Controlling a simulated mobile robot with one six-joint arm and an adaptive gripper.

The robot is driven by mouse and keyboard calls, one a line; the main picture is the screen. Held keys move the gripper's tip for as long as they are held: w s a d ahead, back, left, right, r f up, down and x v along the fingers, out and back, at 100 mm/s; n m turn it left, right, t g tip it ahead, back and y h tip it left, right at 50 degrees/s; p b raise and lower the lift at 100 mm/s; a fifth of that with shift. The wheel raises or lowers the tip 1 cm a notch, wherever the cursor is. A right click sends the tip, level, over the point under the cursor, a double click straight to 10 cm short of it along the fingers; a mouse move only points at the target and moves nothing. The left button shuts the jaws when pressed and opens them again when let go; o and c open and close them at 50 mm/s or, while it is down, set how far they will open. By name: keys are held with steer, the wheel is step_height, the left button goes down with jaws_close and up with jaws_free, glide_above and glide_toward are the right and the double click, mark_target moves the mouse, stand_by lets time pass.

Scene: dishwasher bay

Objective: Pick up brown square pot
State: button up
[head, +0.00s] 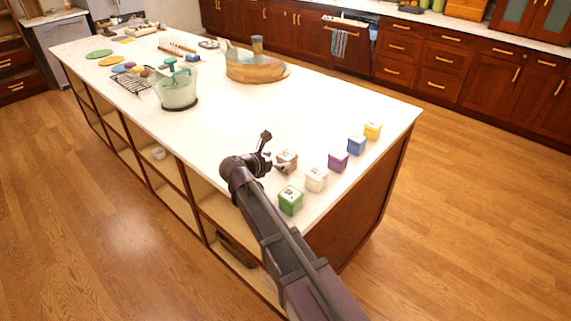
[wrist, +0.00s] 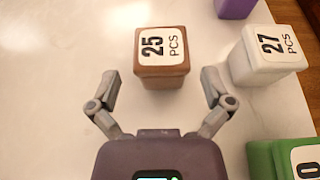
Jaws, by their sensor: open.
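The brown square pot (wrist: 162,82) stands upright on the white counter, with a white label reading "25 PCS" on its top. In the head view the brown pot (head: 287,160) is just right of my gripper (head: 270,154), which partly hides it. In the wrist view my gripper (wrist: 163,88) is open, with one finger on each side of the pot's near part. The fingers appear apart from the pot, with white counter showing between.
A white pot (head: 316,179) and a green pot (head: 290,200) stand close by. Purple (head: 338,160), blue (head: 356,145) and yellow (head: 372,131) pots line up toward the counter's right edge. A glass jar (head: 178,90) stands further left. The counter (head: 215,130) between is clear.

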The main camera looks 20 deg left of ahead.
mark_target(288, 158)
steer(key=b+x, duration=0.2)
steer(key=x, duration=0.2)
steer(key=shift+f, duration=0.2)
steer(key=shift+w+d+f, duration=0.15)
steer(key=shift+w, duration=0.35)
steer(key=c, duration=1.1)
